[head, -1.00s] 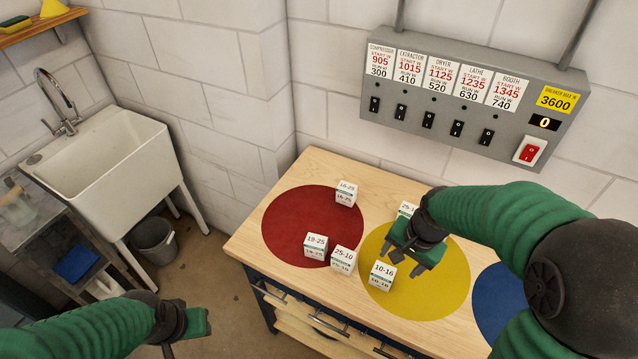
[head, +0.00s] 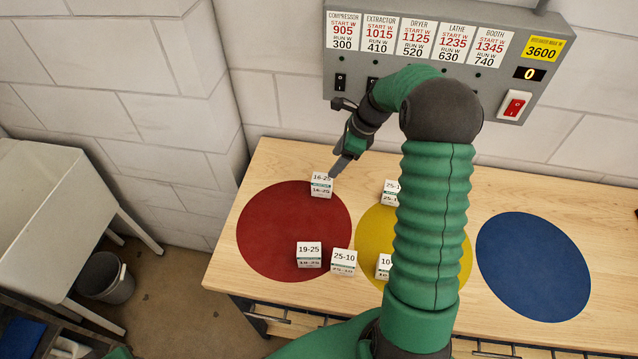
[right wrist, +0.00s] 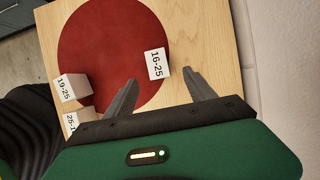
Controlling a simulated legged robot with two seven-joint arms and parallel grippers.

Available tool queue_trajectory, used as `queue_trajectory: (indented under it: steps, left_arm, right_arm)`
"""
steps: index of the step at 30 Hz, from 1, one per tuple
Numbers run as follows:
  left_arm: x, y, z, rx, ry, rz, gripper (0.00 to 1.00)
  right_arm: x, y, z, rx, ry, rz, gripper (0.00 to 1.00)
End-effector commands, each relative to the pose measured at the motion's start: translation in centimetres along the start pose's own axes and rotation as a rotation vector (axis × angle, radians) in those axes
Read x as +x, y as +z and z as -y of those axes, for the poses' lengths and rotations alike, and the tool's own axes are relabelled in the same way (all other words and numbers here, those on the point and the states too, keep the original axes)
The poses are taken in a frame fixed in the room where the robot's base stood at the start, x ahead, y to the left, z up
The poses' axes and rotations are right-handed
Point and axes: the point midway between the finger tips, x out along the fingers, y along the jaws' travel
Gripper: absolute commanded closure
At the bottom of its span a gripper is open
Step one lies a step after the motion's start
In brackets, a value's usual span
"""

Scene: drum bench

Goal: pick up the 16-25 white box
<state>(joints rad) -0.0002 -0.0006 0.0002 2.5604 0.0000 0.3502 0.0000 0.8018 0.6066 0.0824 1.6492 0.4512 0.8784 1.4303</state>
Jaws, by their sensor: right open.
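The white 16-25 box (head: 321,186) sits at the upper right edge of the red disc (head: 294,231) on the wooden bench (head: 505,185). My right gripper (head: 338,168) is just above and behind it, fingers pointing down toward it. In the right wrist view the gripper (right wrist: 160,77) is open and empty. The 16-25 box (right wrist: 156,64) shows there between and slightly beyond the two fingertips, its label facing up. I cannot tell the exact height gap. My left gripper is not in view.
The 19-25 box (head: 309,254) and 25-10 box (head: 343,262) stand near the bench's front. More white boxes are partly behind my right arm, on the yellow disc (head: 376,232). The blue disc (head: 533,266) is clear. The grey switch panel (head: 440,85) hangs behind.

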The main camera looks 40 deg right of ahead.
Motion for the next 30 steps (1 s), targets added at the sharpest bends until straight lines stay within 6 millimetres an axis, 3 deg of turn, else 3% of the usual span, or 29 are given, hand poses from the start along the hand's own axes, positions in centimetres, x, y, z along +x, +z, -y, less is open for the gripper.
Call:
queue_trajectory:
  steps: [4, 11, 18, 26, 30]
  left_arm:
    - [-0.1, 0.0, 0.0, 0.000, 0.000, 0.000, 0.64]
    - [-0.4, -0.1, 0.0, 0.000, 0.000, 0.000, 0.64]
    - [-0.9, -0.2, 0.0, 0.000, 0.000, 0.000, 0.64]
    - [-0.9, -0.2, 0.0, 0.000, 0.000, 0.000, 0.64]
    - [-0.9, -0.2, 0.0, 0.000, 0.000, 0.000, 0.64]
  right_arm:
    - [3.9, 0.1, 0.0, -0.001, 0.006, -0.001, 0.36]
    - [6.5, -0.2, -0.1, -0.001, 0.004, 0.000, 0.36]
    - [10.5, -0.5, -0.6, -0.003, 0.003, 0.000, 0.36]
    - [11.0, -0.5, -0.6, -0.004, 0.001, -0.001, 0.36]
    - [10.9, -0.5, -0.6, -0.004, 0.001, -0.001, 0.55]
